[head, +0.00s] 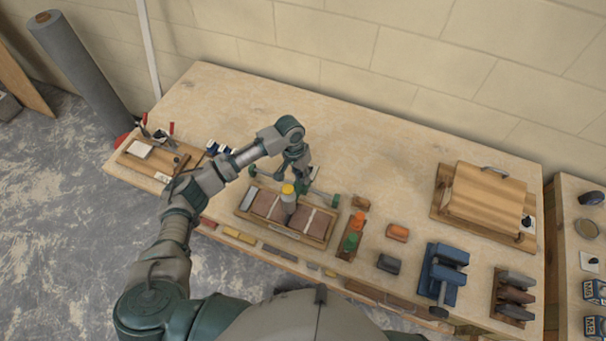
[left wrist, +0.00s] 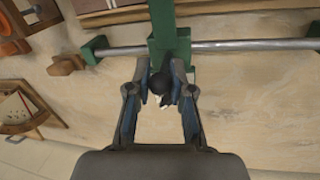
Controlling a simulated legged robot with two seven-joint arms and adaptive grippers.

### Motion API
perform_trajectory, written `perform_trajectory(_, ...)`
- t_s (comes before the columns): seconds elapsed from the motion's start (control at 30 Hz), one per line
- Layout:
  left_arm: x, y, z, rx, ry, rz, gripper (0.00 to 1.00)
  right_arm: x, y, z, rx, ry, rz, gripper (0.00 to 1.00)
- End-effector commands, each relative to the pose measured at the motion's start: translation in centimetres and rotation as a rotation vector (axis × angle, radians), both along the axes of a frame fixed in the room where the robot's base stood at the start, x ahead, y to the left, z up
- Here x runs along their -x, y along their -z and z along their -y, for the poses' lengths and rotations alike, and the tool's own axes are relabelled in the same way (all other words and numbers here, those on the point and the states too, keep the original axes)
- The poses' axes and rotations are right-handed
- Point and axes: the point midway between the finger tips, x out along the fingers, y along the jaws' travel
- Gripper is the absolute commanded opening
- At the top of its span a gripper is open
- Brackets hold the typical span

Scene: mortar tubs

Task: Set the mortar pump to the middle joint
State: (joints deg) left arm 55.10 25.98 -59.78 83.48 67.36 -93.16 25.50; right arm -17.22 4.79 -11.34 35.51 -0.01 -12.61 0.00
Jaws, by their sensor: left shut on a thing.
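The mortar pump (head: 288,196), a grey cylinder with a yellow top, stands over the middle of a wooden tray (head: 245,213) of reddish-brown bricks. Pale joints show on either side of it; the joint directly under it is hidden. Behind the tray runs a metal rail (left wrist: 250,45) with green end blocks. A green arm (left wrist: 163,30) crosses the rail and carries a black knob (left wrist: 160,83). My left gripper (head: 300,175) is behind the pump; in the left wrist view (left wrist: 160,92) its fingers are shut on the black knob. My right gripper is not in view.
Right of the tray stand a block with orange and green pieces (head: 352,235), a blue clamp-like device (head: 443,272) and a wooden board with a handle (head: 487,195). A tool board (head: 150,158) lies at the left. The back middle of the bench is clear.

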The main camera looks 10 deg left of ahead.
Motion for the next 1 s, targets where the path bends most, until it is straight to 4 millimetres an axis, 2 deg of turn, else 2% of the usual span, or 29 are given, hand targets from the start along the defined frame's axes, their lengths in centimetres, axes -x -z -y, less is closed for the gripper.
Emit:
perform_trajectory(0.03, -0.2, -0.2, 0.1, 0.005, -0.001, 0.008, 0.0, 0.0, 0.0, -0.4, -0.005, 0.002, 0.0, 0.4)
perform_trajectory(0.07, -0.2, -0.2, 0.1, 0.006, -0.001, 0.009, 0.28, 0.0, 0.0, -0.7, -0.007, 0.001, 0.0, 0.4)
perform_trajectory(0.13, -0.2, -0.2, 0.1, 0.004, -0.001, 0.008, 0.46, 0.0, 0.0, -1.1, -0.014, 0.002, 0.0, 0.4)
perform_trajectory(0.37, -0.1, -0.1, 0.1, 0.002, 0.0, 0.005, 0.47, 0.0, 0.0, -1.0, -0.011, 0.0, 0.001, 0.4)
perform_trajectory(0.43, -0.1, -0.1, 0.1, 0.003, 0.001, 0.005, 0.47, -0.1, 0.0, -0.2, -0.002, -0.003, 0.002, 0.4)
perform_trajectory(0.57, -0.2, -1.1, -0.1, 0.003, 0.001, 0.005, 0.47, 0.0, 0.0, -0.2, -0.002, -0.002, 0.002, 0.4)
perform_trajectory(1.0, -1.0, -9.8, -1.6, 0.003, 0.0, 0.007, 0.47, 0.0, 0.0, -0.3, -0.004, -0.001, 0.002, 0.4)
